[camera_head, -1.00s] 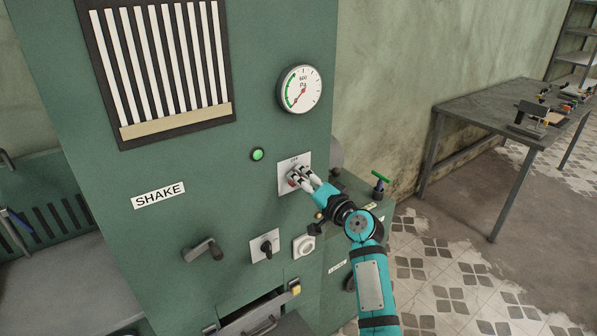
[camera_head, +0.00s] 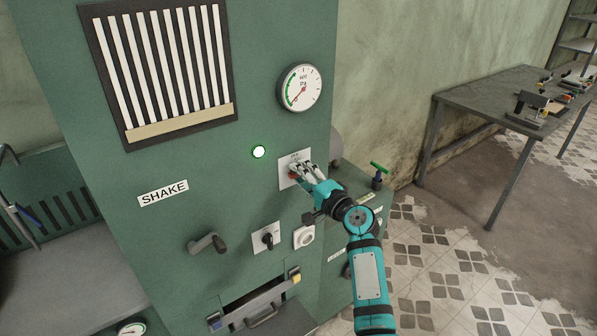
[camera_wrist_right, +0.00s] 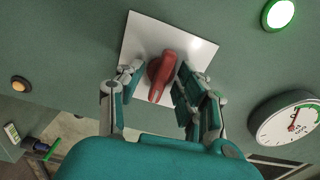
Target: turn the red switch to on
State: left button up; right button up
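The red switch (camera_head: 292,174) sits on a white plate (camera_head: 284,181) on the green machine front, below the gauge. In the right wrist view the red switch (camera_wrist_right: 161,76) shows whole, its handle pointing down and slightly left in the picture, on the white plate (camera_wrist_right: 202,48). My right gripper (camera_head: 303,172) is at the plate and partly hides the switch in the head view. In the wrist view its fingers (camera_wrist_right: 158,84) stand apart on both sides of the switch. A gap shows at the left finger; contact at the right one is unclear. My left gripper is out of view.
A bright green lamp (camera_head: 259,152) and the round gauge (camera_head: 299,87) are near the plate. A table (camera_head: 482,92) stands at the right; floor lies between.

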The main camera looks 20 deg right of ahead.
jog(key=p+v, duration=0.1)
jog(key=v, duration=0.6)
jog(key=shift+p, duration=0.4)
jog(key=s+a+f+n+g+h+b, duration=0.1)
jog(key=s+f+n+g+b, duration=0.3)
jog(key=f, duration=1.1)
jog(key=s+f+m+g+h, duration=0.1)
jog(key=s+f, duration=0.4)
jog(key=f, duration=1)
jog(key=s+a+f+n+g+h+b, duration=0.1)
jog(key=s+f+n+g+h+b, duration=0.3)
jog(key=f, duration=1)
jog(key=s+d+f+n+g+b, duration=0.1)
jog(key=s+f+n+g, duration=0.1)
jog(key=s+f, duration=0.7)
jog(key=s+d+f+n+g+b, duration=0.1)
jog(key=s+f+n, duration=0.3)
jog(key=s+f, duration=0.6)
jog(key=s+d+f+n+g+b, duration=0.2)
jog(key=s+f, duration=0.8)
jog(key=s, duration=1.4)
jog(key=shift+s+n+g+b, duration=0.25)
jog(key=shift+n+g+b, duration=0.35)
jog(key=shift+g, duration=0.4)
